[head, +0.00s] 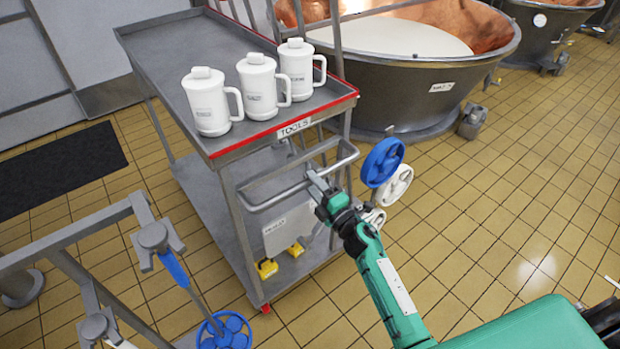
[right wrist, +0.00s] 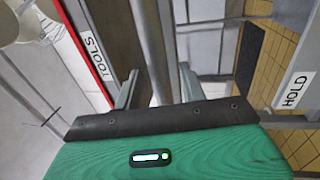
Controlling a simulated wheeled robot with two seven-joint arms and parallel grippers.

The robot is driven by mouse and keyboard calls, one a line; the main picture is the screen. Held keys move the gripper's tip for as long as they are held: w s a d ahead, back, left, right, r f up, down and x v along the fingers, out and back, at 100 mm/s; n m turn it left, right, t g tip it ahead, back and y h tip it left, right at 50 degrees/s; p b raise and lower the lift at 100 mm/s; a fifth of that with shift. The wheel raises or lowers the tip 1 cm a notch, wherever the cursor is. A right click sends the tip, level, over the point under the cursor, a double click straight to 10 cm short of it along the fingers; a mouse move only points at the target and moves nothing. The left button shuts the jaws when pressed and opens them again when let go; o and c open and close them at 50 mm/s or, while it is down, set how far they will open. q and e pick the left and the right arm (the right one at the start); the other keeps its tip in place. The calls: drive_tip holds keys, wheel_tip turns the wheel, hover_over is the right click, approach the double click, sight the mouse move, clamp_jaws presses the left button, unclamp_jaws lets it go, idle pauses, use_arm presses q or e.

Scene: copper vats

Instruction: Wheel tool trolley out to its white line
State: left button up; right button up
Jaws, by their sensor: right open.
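The tool trolley (head: 225,160) is a grey metal cart with a red front edge and a "TOOLS" label, which also shows in the right wrist view (right wrist: 92,45). Its tubular handle (head: 270,202) sticks out at the front, below the top tray. My right gripper (head: 316,182) is at the right part of this handle. In the right wrist view its fingers (right wrist: 160,88) are open, with a grey bar, apparently the handle, running between them. I cannot tell whether they touch it. My left gripper is not in view. I cannot make out the white line for certain.
Three white lidded jugs (head: 256,85) stand on the trolley's top. A copper vat (head: 420,85) stands behind it at right. Blue handwheel (head: 383,162) and white handwheel (head: 395,186) sit near my right gripper. Grey railing (head: 75,240) with valves is at left. Tiled floor at right is open.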

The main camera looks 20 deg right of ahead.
drive_tip(key=shift+w+a+r, duration=0.15)
drive_tip(key=shift+w+a, duration=0.1)
drive_tip(key=shift+w, duration=0.4)
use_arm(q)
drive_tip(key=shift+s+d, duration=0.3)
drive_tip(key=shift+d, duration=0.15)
use_arm(e)
drive_tip(key=shift+w, duration=0.15)
